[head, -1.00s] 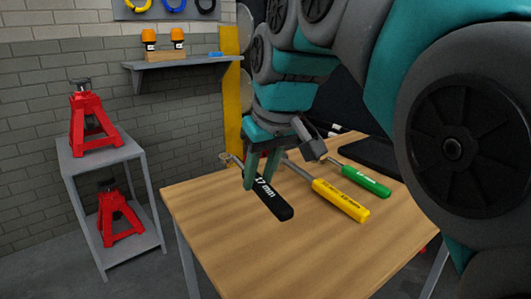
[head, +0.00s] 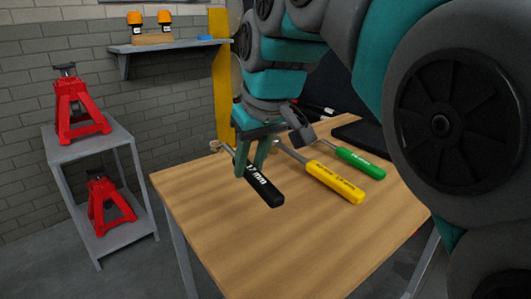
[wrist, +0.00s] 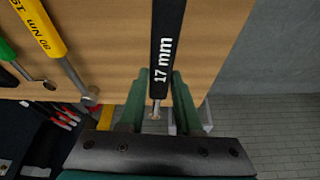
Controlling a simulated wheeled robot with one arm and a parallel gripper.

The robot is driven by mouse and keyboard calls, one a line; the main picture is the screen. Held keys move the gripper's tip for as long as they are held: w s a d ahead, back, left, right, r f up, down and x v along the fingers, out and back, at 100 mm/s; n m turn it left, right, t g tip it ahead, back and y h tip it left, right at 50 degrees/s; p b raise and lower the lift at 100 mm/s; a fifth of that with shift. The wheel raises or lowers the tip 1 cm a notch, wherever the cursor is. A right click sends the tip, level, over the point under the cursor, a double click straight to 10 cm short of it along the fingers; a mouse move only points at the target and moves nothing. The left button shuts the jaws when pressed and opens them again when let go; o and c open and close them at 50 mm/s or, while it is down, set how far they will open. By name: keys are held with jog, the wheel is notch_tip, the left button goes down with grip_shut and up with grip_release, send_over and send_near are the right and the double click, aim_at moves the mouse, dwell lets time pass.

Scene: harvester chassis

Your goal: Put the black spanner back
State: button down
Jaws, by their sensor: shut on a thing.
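The black spanner (head: 264,188), marked "17 mm", is at the left part of the wooden table top, its metal head pointing to the back left. My gripper (head: 252,171) is shut on its handle, one finger on each side. In the wrist view the black spanner (wrist: 167,45) runs up from between the fingers of my gripper (wrist: 160,90). I cannot tell whether the spanner touches the table or hangs just above it.
A yellow-handled tool (head: 334,183) and a green-handled tool (head: 360,162) lie to the right on the wooden table (head: 300,235). A dark flat thing (head: 365,135) lies at the back right. Red jack stands (head: 80,110) stand on a grey rack (head: 118,140). The table's front is clear.

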jog(key=shift+f+b, duration=1.4)
jog(key=shift+f, duration=1.6)
jog(key=c, duration=0.5)
grip_release()
jog(key=shift+r, duration=0.1)
jog(key=v, duration=0.7)
jog(key=shift+s+r, duration=0.1)
jog(key=shift+r, duration=0.15)
jog(key=shift+s, duration=0.2)
